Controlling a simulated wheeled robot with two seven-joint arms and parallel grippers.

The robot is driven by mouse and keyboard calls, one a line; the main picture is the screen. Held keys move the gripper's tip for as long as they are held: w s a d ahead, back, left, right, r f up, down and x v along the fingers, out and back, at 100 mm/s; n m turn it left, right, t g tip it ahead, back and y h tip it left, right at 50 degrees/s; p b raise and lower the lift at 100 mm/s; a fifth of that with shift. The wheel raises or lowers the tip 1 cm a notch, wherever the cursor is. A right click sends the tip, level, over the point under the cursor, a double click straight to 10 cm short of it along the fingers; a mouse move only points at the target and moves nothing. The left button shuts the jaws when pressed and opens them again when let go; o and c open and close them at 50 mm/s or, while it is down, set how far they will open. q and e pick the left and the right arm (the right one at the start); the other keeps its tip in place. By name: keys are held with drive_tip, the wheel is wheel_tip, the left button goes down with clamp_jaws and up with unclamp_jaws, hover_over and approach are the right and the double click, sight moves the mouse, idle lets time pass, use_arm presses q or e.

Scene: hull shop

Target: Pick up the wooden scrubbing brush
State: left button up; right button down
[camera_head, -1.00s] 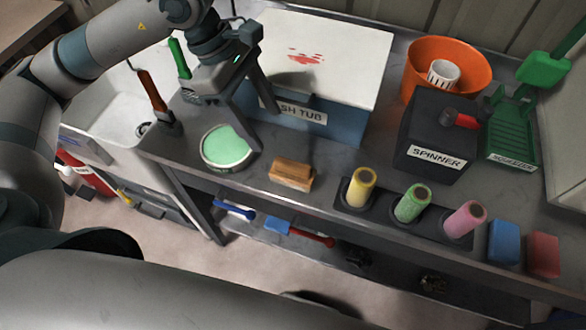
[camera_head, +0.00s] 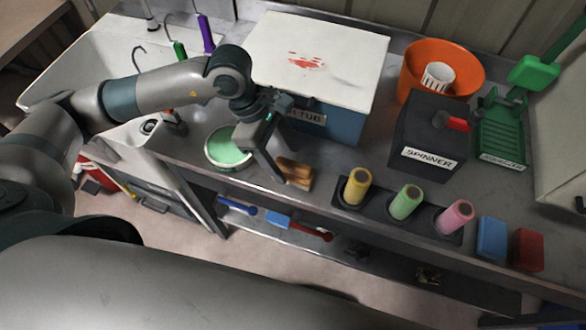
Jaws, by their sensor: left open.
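The wooden scrubbing brush (camera_head: 298,175) is a tan block lying on the grey steel counter, near its front edge, right of the round tin of green paste. My left gripper (camera_head: 281,167) is open and comes down from above at the brush's left end, with one dark finger in front of part of it. I cannot tell whether the fingers touch the brush. My right gripper is not in view.
A round tin of green paste (camera_head: 227,150) stands left of the brush. The wash tub (camera_head: 345,125) is behind. Yellow, green and pink rolls (camera_head: 405,203) stand to the right, with the black spinner box (camera_head: 428,140) behind them.

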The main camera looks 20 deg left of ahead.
sight(293, 169)
use_arm(q)
drive_tip(key=shift+p+x, duration=0.85)
drive_tip(key=shift+p, duration=0.3)
drive_tip(key=shift+p+x, duration=0.6)
drive_tip(key=shift+x, duration=0.45)
drive_tip(key=shift+w+d+f, duration=0.15)
drive_tip(key=shift+d+f, duration=0.15)
drive_tip(key=shift+f, duration=0.3)
drive_tip(key=c, duration=1.2)
